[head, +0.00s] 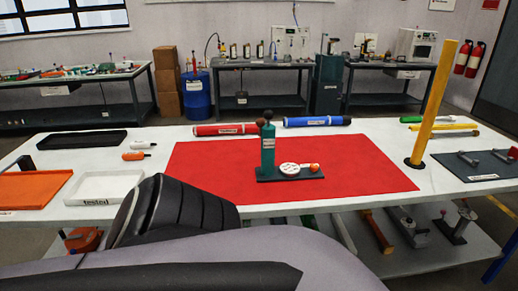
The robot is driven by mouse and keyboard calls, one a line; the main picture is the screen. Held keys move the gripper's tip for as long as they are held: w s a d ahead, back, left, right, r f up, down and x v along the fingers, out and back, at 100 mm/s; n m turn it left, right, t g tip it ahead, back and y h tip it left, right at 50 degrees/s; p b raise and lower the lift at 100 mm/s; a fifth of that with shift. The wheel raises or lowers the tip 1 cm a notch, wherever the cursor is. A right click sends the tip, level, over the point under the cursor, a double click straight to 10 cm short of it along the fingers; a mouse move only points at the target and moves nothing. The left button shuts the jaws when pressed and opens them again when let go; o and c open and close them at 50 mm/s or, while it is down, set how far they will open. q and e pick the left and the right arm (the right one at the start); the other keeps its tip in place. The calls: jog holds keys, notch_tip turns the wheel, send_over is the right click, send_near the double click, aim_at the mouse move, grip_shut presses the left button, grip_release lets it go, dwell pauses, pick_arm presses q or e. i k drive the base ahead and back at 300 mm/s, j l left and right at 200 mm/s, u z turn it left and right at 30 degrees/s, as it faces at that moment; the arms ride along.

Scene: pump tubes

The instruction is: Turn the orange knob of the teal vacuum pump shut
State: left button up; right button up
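The teal vacuum pump (268,152) stands upright on the red mat (370,172), near the middle of the table. It has a teal body with a label and a dark knob on top. Its black base plate (300,178) carries a white round part with dark holes (288,169). The orange knob (315,168) sits at the right end of the base, beside the white part. How far the knob is turned cannot be told. Neither gripper shows in the head view. Large black and grey parts in the lower foreground hide the table's front left edge.
Red (226,129) and blue (317,121) tubes lie behind the pump. A tall yellow tube (434,105) stands upright at right, near a dark mat (478,169) with metal pieces. Orange (32,189), white (102,201) and black (82,139) trays lie at left. The red mat around the pump is mostly clear.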

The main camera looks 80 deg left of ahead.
aim_at(313, 167)
jog(key=u, duration=2.2)
jog(key=i+l, duration=0.15)
jog(key=l, duration=0.2)
jog(key=i+l, duration=0.2)
jog(key=l, duration=0.15)
jog(key=i+l, duration=0.15)
jog(key=l, duration=0.25)
jog(key=i+l, duration=0.15)
jog(key=l, duration=0.2)
jog(key=i+l, duration=0.15)
jog(key=l, duration=0.2)
